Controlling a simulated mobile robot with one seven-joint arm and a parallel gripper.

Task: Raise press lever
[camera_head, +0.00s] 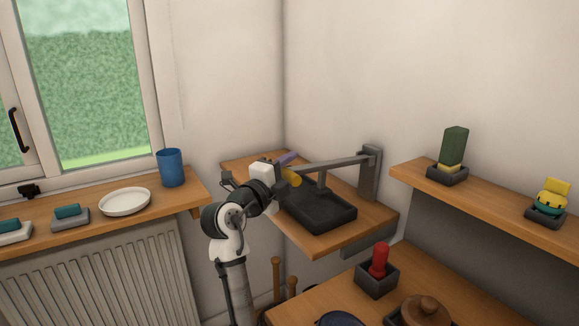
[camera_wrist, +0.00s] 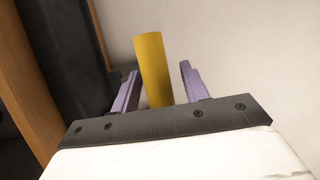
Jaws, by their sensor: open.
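The press stands on a wooden shelf in the corner in the head view, with a grey post (camera_head: 369,175) and a dark shallow base tray (camera_head: 318,218). Its grey lever (camera_head: 335,162) reaches left from the post, roughly level, with a short rod hanging over the tray. The lever ends in a yellow handle (camera_head: 293,179). My gripper (camera_head: 287,166) is at that handle. In the wrist view the yellow handle (camera_wrist: 153,65) stands between the two purple fingers of my open gripper (camera_wrist: 160,78), with a gap visible on the right side.
A wall is close behind the press. A blue cup (camera_head: 170,168), a white plate (camera_head: 125,202) and a teal-topped block (camera_head: 70,216) sit on the left sill. The right shelf holds a green brush-like block (camera_head: 454,146). A red-handled item (camera_head: 380,262) stands on the lower bench.

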